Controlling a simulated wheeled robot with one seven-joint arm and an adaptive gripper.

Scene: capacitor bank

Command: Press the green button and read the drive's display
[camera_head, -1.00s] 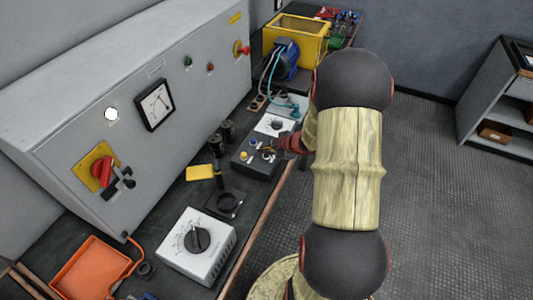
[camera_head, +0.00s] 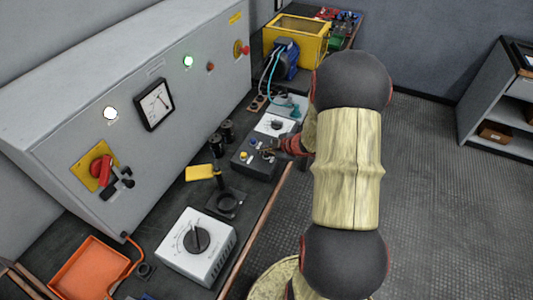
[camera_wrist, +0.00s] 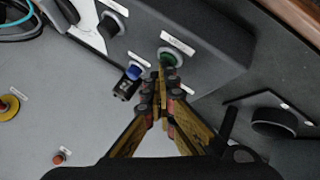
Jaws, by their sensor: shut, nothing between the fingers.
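In the wrist view the green button (camera_wrist: 168,57) is beside the blue button (camera_wrist: 133,72). My gripper (camera_wrist: 162,76) is shut, its tips at the green button's lower edge; whether it is pushed in I cannot tell. My gripper also shows small at the box in the head view (camera_head: 271,150). A pale device with a black knob (camera_head: 276,124) stands behind the box. I see no readable drive display.
The grey cabinet (camera_head: 60,120) rises left of the bench, with a lit white lamp (camera_head: 110,113), a lit green lamp (camera_head: 188,61), a meter (camera_head: 155,104) and a red switch (camera_head: 101,168). A white dial box (camera_head: 172,262) and orange tray (camera_head: 82,275) are nearer.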

